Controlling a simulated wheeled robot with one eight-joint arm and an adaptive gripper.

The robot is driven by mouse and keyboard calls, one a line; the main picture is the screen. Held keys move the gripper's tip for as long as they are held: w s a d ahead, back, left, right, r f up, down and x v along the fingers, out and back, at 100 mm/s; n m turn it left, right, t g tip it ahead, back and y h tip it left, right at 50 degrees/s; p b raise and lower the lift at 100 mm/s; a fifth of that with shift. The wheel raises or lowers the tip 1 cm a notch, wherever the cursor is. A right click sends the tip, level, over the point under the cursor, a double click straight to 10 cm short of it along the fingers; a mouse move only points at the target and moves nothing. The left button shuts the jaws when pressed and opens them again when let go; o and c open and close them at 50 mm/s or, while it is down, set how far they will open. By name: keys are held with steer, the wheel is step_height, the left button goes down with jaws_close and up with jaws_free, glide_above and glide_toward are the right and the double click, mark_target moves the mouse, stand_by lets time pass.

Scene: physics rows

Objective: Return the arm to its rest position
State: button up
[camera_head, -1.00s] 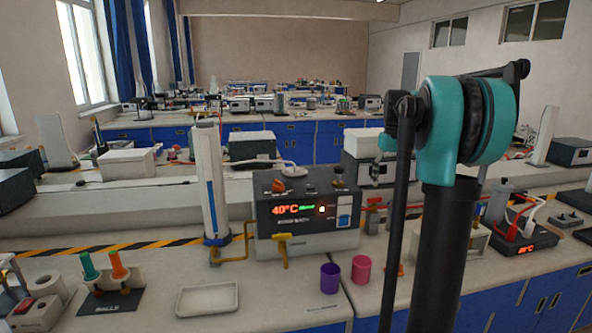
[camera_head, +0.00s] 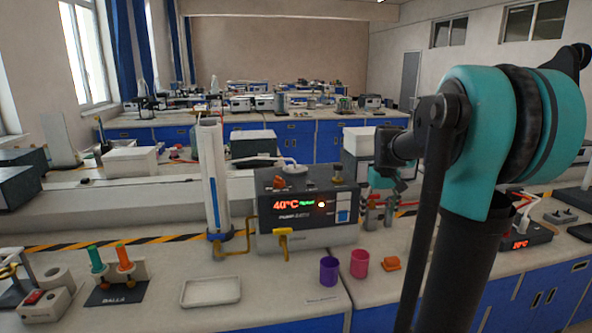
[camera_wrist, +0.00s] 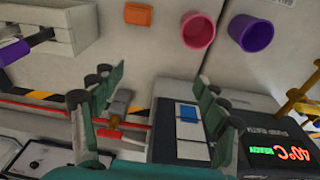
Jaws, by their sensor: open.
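My gripper (camera_head: 377,218) is in the head view just right of the pump bath, its two dark fingers pointing down over the bench. In the wrist view my gripper (camera_wrist: 158,88) has its two fingers wide apart with nothing between them. My arm, teal and black, is raised and bent on the right of the head view. It hides part of the bench behind it.
The pump bath (camera_head: 308,219), showing 40°C, stands left of my gripper. A purple cup (camera_head: 329,271), a pink cup (camera_head: 360,263) and an orange block (camera_head: 390,264) stand in front. A white tray (camera_head: 211,291) lies further left, with clear bench around it.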

steer(key=s+a+f+t, duration=0.1)
steer(key=s+a+f, duration=0.2)
steer(key=s+f, duration=0.6)
steer(key=s+a+f+m+t, duration=0.1)
steer(key=s+a+f, duration=0.2)
steer(key=s+f, duration=0.6)
steer(key=s, duration=0.4)
steer(key=shift+s+a+m+t, duration=0.3)
steer(key=shift+a+t, duration=0.1)
